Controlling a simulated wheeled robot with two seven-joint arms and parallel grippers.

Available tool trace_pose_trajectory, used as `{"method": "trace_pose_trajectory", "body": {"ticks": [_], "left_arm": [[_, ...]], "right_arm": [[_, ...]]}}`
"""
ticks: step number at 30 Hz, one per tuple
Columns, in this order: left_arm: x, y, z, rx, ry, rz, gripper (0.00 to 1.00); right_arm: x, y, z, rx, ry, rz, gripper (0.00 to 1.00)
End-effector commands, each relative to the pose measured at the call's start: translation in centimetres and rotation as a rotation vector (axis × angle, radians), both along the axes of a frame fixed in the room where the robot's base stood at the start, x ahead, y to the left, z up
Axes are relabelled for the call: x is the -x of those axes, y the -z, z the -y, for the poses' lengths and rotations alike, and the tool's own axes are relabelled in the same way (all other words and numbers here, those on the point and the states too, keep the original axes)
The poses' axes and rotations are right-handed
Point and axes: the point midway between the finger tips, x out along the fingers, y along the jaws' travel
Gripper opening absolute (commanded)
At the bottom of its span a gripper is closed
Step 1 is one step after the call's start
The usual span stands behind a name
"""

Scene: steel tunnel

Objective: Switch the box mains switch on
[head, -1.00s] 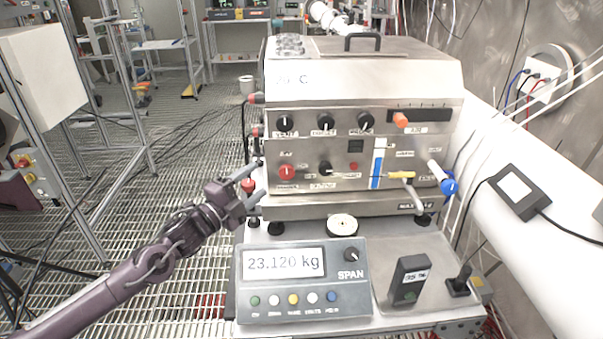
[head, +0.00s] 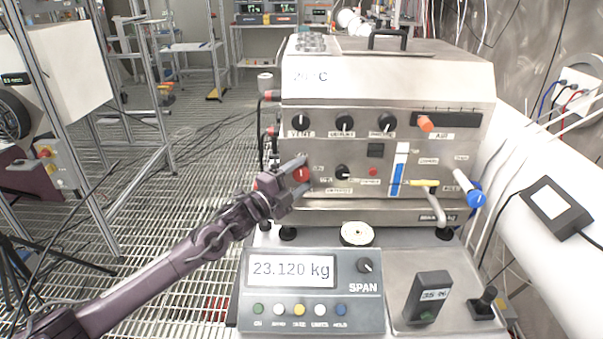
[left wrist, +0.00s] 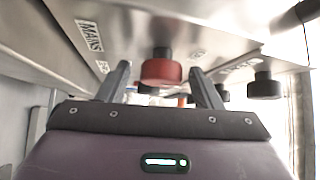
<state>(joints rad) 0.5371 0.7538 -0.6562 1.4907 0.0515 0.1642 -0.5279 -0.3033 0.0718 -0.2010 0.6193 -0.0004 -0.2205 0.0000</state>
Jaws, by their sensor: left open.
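The steel box (head: 330,90) stands at the back of the bench. Its red rotary knob (head: 302,174) is at the lower left of the front panel, and a label reading MAINS shows near it in the left wrist view. My left gripper (head: 301,181) is at that knob, its two fingers apart. In the left wrist view the red knob (left wrist: 161,70) lies between and beyond the open fingertips (left wrist: 163,82). I cannot tell whether the fingers touch it. My right gripper is not in view.
A scale reading 23.120 kg (head: 291,269) stands in front. A white pipe (head: 540,215) runs along the right.

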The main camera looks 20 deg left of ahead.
Motion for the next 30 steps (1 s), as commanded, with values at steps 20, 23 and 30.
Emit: {"method": "trace_pose_trajectory", "body": {"ticks": [20,23,30], "left_arm": [[-0.72,-0.08,0.41,-0.001,0.000,0.000,0.21],[-0.71,-0.06,0.40,-0.001,0.000,0.000,0.15],[-0.71,-0.20,0.41,-0.033,0.000,-0.010,0.15]], "right_arm": [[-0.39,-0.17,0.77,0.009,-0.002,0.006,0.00],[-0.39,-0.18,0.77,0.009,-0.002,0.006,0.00],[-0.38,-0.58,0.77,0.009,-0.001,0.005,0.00]]}}
